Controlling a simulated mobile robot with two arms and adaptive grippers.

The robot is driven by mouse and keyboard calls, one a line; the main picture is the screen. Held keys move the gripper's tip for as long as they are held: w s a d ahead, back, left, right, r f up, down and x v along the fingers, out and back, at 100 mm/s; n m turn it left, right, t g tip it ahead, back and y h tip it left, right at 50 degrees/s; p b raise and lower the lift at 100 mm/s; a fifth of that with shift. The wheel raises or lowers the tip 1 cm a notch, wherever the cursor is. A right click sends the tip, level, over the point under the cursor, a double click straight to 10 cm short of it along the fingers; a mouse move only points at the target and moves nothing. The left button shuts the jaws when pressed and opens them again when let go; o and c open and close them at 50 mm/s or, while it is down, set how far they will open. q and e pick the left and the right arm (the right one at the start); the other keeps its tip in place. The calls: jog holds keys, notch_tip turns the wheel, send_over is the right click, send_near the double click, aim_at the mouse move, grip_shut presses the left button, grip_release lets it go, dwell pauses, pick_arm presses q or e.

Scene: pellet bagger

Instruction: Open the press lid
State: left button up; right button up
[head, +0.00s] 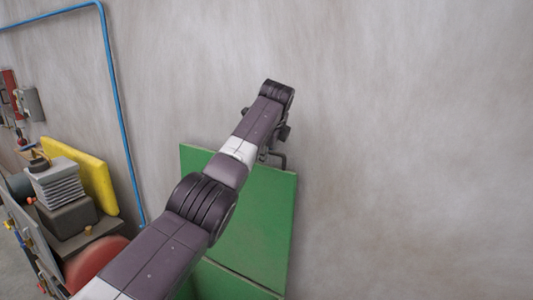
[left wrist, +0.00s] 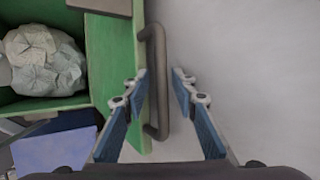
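The green press lid (head: 258,215) shows in the head view as a flat panel near the wall, partly covered by my left arm. A dark bar handle (head: 279,157) shows at its upper edge. In the left wrist view the handle (left wrist: 161,82) is a grey-brown bar on the green panel's edge (left wrist: 110,60). My left gripper (left wrist: 160,76) is open, with one fingertip on each side of the handle bar in that picture. I cannot tell whether either finger touches it. My right gripper is not in view.
A green-walled space (left wrist: 45,104) beside the panel holds crumpled pale material (left wrist: 45,58). A yellow panel (head: 80,175), grey machine parts (head: 68,217) and a red rounded part (head: 97,260) stand at left. A blue pipe (head: 118,105) runs along the wall. The wall at right is bare.

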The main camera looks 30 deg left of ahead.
pick_arm(q)
jog(key=shift+a+r, duration=0.1)
jog(key=shift+r, duration=0.1)
jog(key=v, duration=0.7)
jog(key=shift+s+d+r, duration=0.2)
jog(key=shift+s+d, duration=0.05)
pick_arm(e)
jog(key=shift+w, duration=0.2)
pick_arm(q)
jog(key=shift+f, duration=0.1)
